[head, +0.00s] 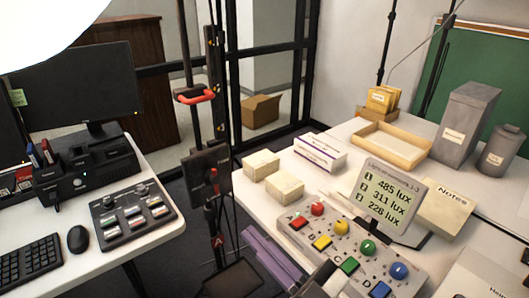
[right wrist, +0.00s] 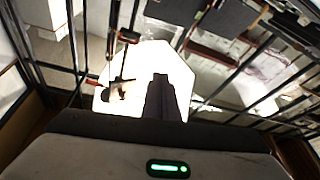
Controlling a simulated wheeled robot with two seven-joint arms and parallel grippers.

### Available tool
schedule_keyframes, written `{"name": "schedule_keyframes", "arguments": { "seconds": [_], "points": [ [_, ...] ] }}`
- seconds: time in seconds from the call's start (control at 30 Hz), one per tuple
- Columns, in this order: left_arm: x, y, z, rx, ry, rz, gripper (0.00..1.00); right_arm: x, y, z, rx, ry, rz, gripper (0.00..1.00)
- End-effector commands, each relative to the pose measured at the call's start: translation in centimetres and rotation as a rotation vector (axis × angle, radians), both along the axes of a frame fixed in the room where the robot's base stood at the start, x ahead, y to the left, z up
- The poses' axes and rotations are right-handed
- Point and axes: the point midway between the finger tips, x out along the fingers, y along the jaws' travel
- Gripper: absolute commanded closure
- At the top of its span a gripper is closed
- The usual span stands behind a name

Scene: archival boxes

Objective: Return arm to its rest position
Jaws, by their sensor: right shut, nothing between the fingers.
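My right gripper (head: 318,279) shows only in part at the bottom edge of the head view, low in front of the button panel. In the right wrist view its dark fingers (right wrist: 160,92) are together, with nothing between them. Past the fingers are a bright white surface and black frame bars. My left gripper is not in the head view.
The button panel (head: 335,245) with coloured knobs, a lux display (head: 390,198), pale boxes (head: 262,165) and a wooden tray (head: 390,147) crowd the right table. A black stand (head: 210,165) rises between the tables. The left desk (head: 150,232) holds a keyboard and mouse.

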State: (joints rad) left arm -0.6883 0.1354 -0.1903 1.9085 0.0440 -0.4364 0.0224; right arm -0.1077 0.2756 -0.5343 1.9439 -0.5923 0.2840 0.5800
Motion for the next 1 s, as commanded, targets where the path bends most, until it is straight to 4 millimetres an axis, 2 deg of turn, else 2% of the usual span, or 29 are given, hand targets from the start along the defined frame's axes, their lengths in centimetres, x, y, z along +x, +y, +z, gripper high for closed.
{"name": "schedule_keyframes", "arguments": {
  "seconds": [0.03,0.1,0.17,0.23,0.3,0.4,0.5,0.6,0.7,1.0],
  "points": [
    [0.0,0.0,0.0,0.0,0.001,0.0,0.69,0.8,-2.1,-3.3,0.001,0.112,-0.095,1.0],
    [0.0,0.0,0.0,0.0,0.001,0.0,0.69,1.3,-5.0,-7.8,-0.018,0.256,-0.212,1.0],
    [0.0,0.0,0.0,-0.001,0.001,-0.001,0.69,1.0,-7.4,-11.8,-0.043,0.381,-0.296,1.0],
    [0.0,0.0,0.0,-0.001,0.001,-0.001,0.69,-0.2,-9.9,-16.4,-0.079,0.523,-0.377,1.0],
    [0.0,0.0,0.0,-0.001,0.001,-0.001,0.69,-2.2,-12.1,-20.9,-0.117,0.664,-0.441,1.0],
    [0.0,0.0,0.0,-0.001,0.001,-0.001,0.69,-5.9,-14.6,-26.3,-0.173,0.846,-0.502,1.0],
    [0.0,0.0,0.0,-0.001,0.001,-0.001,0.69,-9.6,-16.3,-30.2,-0.22,0.993,-0.532,1.0],
    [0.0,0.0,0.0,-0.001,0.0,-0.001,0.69,-12.5,-17.3,-32.5,-0.25,1.092,-0.545,1.0],
    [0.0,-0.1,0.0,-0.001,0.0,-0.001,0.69,-14.1,-17.8,-33.7,-0.266,1.144,-0.548,1.0],
    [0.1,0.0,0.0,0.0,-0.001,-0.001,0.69,-14.5,-17.9,-34.0,-0.272,1.16,-0.547,1.0]
  ]
}}
